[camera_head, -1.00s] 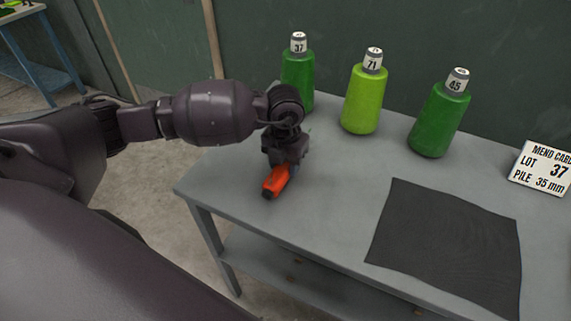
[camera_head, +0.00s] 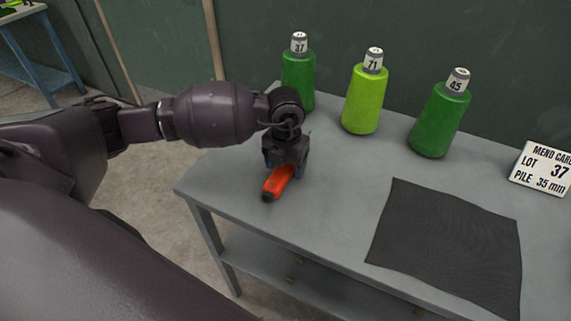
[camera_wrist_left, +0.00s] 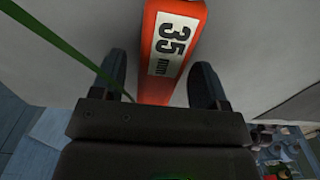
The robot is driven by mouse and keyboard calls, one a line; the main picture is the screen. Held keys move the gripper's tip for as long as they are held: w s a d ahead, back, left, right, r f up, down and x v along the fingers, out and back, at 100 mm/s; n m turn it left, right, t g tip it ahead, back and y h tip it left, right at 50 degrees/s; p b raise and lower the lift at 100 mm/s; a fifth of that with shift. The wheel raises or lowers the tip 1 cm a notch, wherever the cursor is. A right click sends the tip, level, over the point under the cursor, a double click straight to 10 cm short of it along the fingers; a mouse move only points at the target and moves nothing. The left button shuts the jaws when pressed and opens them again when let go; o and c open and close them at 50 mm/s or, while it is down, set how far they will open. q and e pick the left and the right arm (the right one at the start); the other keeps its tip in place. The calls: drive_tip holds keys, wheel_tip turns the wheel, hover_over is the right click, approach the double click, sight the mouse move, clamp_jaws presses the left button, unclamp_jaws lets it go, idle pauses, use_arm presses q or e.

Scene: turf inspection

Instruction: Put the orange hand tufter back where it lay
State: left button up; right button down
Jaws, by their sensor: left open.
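The orange hand tufter (camera_head: 276,186) with a dark end lies on the grey table near its left edge. My left gripper (camera_head: 285,172) is directly over it, with the fingers spread to either side. In the left wrist view the tufter (camera_wrist_left: 172,50) shows a white "35 mm" label. It lies between the open fingertips of the left gripper (camera_wrist_left: 160,80), with a visible gap on each side. The tufter's far part is hidden under the gripper in the head view. My right gripper is not in view.
Three numbered bottle-shaped cones, 37 (camera_head: 298,75), 71 (camera_head: 364,100) and 45 (camera_head: 438,120), stand along the back of the table (camera_head: 320,215). A dark mat (camera_head: 445,245) lies to the right, near a card (camera_head: 541,168) reading lot 37, pile 35 mm. A green strand (camera_wrist_left: 60,45) crosses the wrist view.

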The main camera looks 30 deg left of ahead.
sight(286, 165)
use_arm(q)
wheel_tip(286, 165, up, 12)
drive_tip(key=shift+p, duration=0.3)
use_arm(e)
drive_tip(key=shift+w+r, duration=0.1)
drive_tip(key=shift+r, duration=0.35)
